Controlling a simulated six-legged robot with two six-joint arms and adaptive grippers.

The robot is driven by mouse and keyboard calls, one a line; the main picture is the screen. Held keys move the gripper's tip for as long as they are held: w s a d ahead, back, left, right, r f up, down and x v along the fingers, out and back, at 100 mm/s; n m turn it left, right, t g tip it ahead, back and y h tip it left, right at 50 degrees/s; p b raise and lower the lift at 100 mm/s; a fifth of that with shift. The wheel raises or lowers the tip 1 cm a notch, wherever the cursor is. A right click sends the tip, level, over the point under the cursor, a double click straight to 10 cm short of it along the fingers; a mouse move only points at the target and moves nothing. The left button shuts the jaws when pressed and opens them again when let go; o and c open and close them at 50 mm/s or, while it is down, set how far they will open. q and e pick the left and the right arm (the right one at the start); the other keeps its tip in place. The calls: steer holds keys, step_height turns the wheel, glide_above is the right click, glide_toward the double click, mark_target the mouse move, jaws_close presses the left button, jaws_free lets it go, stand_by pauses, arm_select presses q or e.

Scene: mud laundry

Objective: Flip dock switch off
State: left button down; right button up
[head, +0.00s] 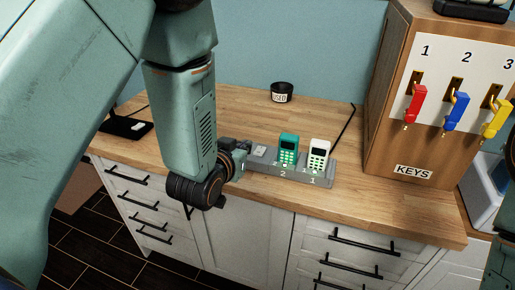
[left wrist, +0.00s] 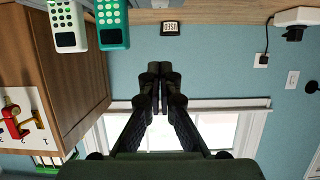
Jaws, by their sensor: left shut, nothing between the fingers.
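The grey dock (head: 298,178) lies on the wooden counter. My left gripper (head: 242,149) is close to this end, partly hidden by my wrist; contact cannot be told. In the left wrist view the left gripper (left wrist: 160,80) is shut and empty, and the green handset (left wrist: 112,25) and white handset (left wrist: 70,25) appear upside down. My right gripper is out of view.
A black cup labelled USED (head: 281,92) stands at the back of the counter. A wooden key cabinet (head: 382,100) with red, blue and yellow keys stands on the right. A black device (head: 127,126) lies at the left. Bare counter lies behind the dock.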

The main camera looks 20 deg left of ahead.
arm_select(q)
glide_above(256, 159)
steer(key=f, duration=0.2)
steer(key=w+f, duration=0.1)
steer(key=f, duration=0.1)
steer(key=shift+a, duration=0.1)
steer(key=shift+s+d+f, duration=0.1)
steer(key=shift+s+f, duration=0.1)
steer(key=shift+f, duration=0.4)
steer(key=shift+s+d+f, duration=0.1)
steer(key=shift+s+f, duration=0.1)
steer(key=shift+f, duration=0.4)
steer(key=shift+s+a+f+p, duration=0.15)
steer(key=shift+f+p, duration=0.15)
steer(key=shift+f, duration=0.5)
